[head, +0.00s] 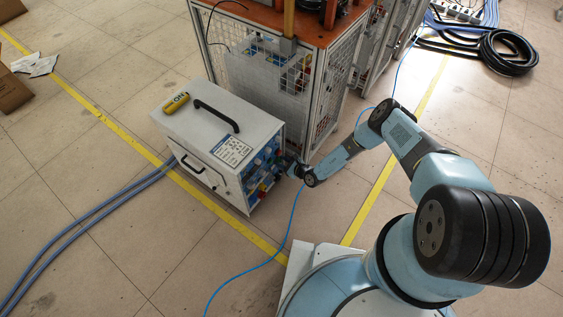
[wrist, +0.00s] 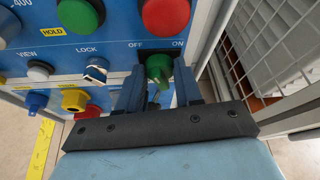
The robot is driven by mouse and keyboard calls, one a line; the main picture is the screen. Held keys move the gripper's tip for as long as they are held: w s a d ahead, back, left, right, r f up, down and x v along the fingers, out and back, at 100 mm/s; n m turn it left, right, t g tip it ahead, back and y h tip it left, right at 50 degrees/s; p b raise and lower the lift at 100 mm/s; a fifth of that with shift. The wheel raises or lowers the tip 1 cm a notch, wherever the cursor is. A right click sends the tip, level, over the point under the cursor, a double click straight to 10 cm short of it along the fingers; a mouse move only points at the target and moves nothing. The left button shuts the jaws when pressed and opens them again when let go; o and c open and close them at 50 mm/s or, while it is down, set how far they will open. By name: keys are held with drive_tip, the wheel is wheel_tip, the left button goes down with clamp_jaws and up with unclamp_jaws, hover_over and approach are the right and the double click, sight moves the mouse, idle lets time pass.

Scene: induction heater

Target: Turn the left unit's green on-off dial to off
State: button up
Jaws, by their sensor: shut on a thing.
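The white unit (head: 195,125) with a black top handle stands on the floor left of my arm. Its blue control panel (head: 262,172) faces right, towards my gripper (head: 286,166). In the wrist view the green on-off dial (wrist: 159,66) sits under the printed OFF and ON labels, OFF on the left and ON on the right. My gripper (wrist: 158,82) has one finger on each side of the dial and is shut on it. I cannot tell clearly which label the dial points to. In the head view the dial is too small to make out.
Near the dial are a red button (wrist: 166,14), a green button (wrist: 78,16) and a LOCK switch (wrist: 95,70). A mesh cage (head: 275,80) stands close behind the unit. Blue hoses (head: 85,228) and a thin blue cable (head: 290,222) lie on the floor.

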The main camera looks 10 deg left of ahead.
drive_tip(key=shift+w+d+n+t+h, duration=0.1)
drive_tip(key=shift+n+t+h, duration=0.05)
drive_tip(key=shift+n+t, duration=0.4)
drive_tip(key=shift+w+n+t+h, duration=0.1)
drive_tip(key=shift+n+t+h, duration=0.05)
drive_tip(key=shift+n+t, duration=0.9)
drive_tip(key=shift+n, duration=0.7)
drive_tip(key=shift+a, duration=0.2)
drive_tip(key=o, duration=0.7)
drive_tip(key=shift+s, duration=0.1)
drive_tip(key=o, duration=0.4)
drive_tip(key=shift+s, duration=0.15)
drive_tip(key=shift+c, duration=0.2)
drive_tip(key=shift+f, duration=0.1)
drive_tip(key=shift+s, duration=0.1)
drive_tip(key=shift+s+d, duration=0.35)
drive_tip(key=shift+d, duration=0.05)
drive_tip(key=v, duration=1.2)
drive_tip(key=shift+s+d+r, duration=0.15)
drive_tip(key=shift+d+r, duration=0.05)
drive_tip(key=shift+d, duration=0.05)
